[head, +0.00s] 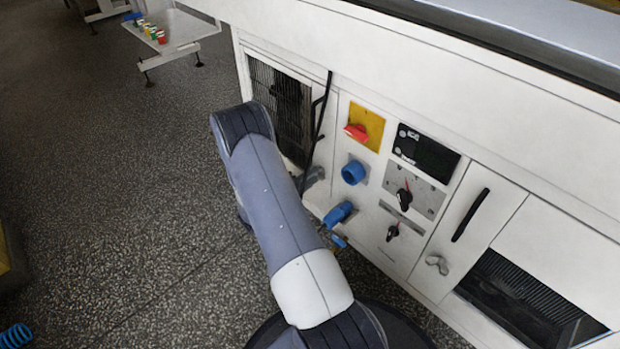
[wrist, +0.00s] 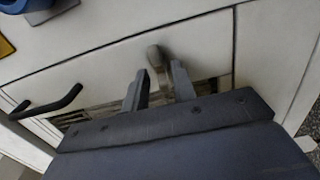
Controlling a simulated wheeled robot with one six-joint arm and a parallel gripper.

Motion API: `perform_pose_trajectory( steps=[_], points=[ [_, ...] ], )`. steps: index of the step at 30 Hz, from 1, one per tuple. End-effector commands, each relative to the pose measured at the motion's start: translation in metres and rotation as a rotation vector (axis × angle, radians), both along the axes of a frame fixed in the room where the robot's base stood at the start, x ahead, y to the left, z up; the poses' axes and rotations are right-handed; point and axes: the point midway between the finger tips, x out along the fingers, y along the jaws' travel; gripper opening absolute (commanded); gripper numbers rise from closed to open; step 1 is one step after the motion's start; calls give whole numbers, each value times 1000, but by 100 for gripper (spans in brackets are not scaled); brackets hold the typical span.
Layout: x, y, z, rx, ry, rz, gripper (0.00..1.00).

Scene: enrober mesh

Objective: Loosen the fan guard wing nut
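The fan guard wing nut is a small grey lobed piece (wrist: 155,54) on the white machine face, in the upper middle of the wrist view. My gripper (wrist: 159,72) has its two dark fingers apart, one on each side of the wing nut. I see narrow gaps and no clear contact, though how deep the fingers reach is hard to tell. In the head view the fan guard (head: 278,100) is a dark mesh panel at the machine's left end. My arm hides most of my gripper and this wing nut there.
A black handle (head: 321,112) stands out beside the guard. Blue knobs (head: 353,172), a red switch (head: 356,132) and dials lie to the right. Another grey wing nut (head: 437,263) sits on the right door. The floor at left is mostly open.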

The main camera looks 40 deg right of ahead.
Motion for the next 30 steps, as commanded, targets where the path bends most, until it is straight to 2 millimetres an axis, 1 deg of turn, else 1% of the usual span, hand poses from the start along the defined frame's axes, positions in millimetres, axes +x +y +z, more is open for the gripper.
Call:
perform_pose_trajectory(
  steps=[1, 9, 17, 22, 26, 30],
  points=[
    [0, 0, 0, 0, 0, 0, 21],
    [0, 0, 0, 0, 0, 0, 0],
    [0, 0, 0, 0, 4, 0, 0],
    [0, 0, -1, -2, 36, 0, 0],
    [0, 0, -1, -6, 94, 0, 0],
    [0, 0, -1, -14, 192, 0, 0]
  ],
)
